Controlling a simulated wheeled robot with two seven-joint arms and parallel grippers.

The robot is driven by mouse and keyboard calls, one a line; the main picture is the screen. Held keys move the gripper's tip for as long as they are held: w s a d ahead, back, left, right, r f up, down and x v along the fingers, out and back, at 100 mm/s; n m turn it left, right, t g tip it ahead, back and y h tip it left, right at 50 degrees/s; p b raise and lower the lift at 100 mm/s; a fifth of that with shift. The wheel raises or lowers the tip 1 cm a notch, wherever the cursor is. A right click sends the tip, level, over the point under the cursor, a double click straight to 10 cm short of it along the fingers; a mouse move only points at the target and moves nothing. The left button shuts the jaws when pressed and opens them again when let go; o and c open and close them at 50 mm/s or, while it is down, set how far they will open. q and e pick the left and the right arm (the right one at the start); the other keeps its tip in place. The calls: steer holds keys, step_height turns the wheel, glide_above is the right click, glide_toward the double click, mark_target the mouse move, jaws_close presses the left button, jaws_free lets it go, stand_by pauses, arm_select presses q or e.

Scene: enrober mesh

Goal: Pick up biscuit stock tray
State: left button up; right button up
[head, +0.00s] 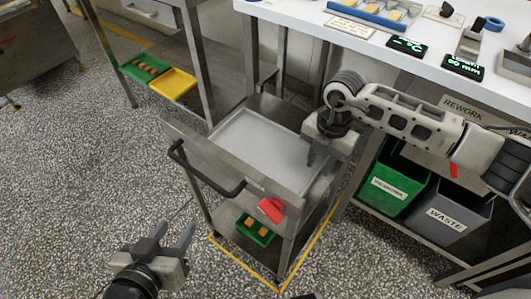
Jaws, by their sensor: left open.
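Several trays are in view, and I cannot tell which is the biscuit stock tray. A small green tray (263,239) with a few biscuits sits on the lower shelf of the steel cart. Another green tray (130,65) with biscuits lies on a low shelf at upper left, beside a yellow tray (184,90). A blue tray (345,10) with biscuits is on the white bench. My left gripper (184,238) is open and empty over the floor, left of the cart. My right gripper (325,158) is over the cart top's right side; its jaw gap is unclear.
The steel cart (187,146) has a black handle, a red tag (271,209) and a pale recessed top (260,150). Yellow floor lines run around it. A green bin (392,185) and grey waste bin (450,213) stand under the bench. The floor at left is clear.

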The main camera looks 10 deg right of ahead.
mark_target(314, 177)
steer(key=f, duration=0.4)
steer(key=shift+s+a+f, duration=0.1)
steer(key=shift+s+a, duration=0.1)
steer(key=shift+a, duration=0.1)
jaws_close()
